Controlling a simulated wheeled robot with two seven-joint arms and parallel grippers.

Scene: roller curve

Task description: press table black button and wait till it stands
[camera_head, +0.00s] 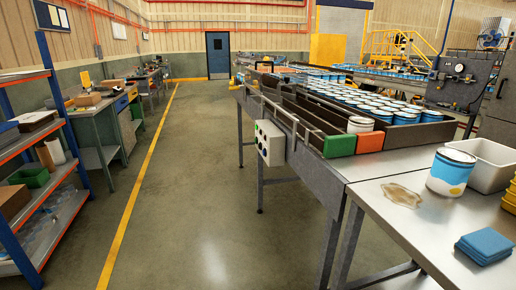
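A pale control box (270,143) hangs on the near left side of the conveyor table (320,178). Its face carries several small round buttons, some green and some dark. At this size I cannot tell for sure which one is the black button. Neither of my grippers shows in the head view, and nothing is seen touching the box.
Many blue-and-white cans (365,97) fill the conveyor lanes. One can (451,172) stands upright on the near steel table beside a white bin (488,163), a spill (402,195) and blue cloths (484,248). Shelves (40,150) line the left. The floor between is clear.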

